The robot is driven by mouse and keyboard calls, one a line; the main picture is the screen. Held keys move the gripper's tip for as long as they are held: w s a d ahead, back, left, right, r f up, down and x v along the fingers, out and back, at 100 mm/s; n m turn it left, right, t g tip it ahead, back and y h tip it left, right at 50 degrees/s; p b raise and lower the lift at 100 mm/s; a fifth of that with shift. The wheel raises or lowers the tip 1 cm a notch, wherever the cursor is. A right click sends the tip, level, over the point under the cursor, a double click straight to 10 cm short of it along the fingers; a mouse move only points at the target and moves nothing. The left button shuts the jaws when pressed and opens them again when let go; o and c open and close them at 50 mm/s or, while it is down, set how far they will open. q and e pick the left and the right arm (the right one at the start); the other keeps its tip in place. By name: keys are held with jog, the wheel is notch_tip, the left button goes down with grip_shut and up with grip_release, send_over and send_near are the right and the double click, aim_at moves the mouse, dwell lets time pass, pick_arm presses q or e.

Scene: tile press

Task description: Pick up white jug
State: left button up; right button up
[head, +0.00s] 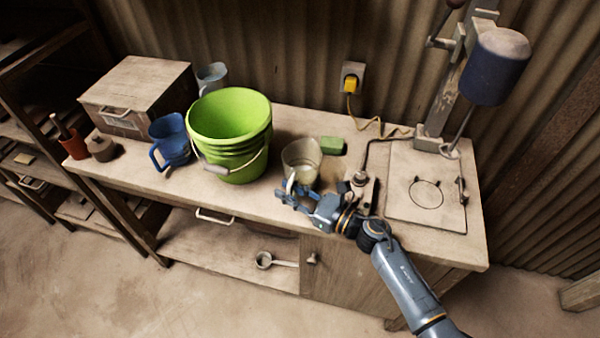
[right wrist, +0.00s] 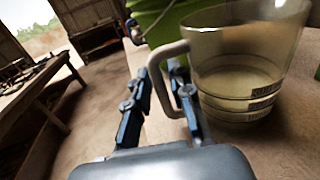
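The white jug (head: 301,158) is pale and see-through and stands upright on the workbench, just right of the green bucket. My right gripper (head: 291,190) is at its near side, by the handle. In the right wrist view the jug (right wrist: 240,75) fills the upper right, and its handle points toward my right gripper (right wrist: 163,105). The fingers are apart, with the lower handle seen between them, closer to the right finger. I cannot tell whether a finger touches it. My left gripper is not in view.
The green bucket (head: 229,135) stands close left of the jug, with a blue jug (head: 171,141) and wooden box (head: 138,92) beyond. A pale grey jug (head: 212,77) is behind. A green block (head: 332,145) and a press (head: 425,192) are to the right.

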grip_shut()
jog(key=shift+r, duration=0.1)
dwell(0.3)
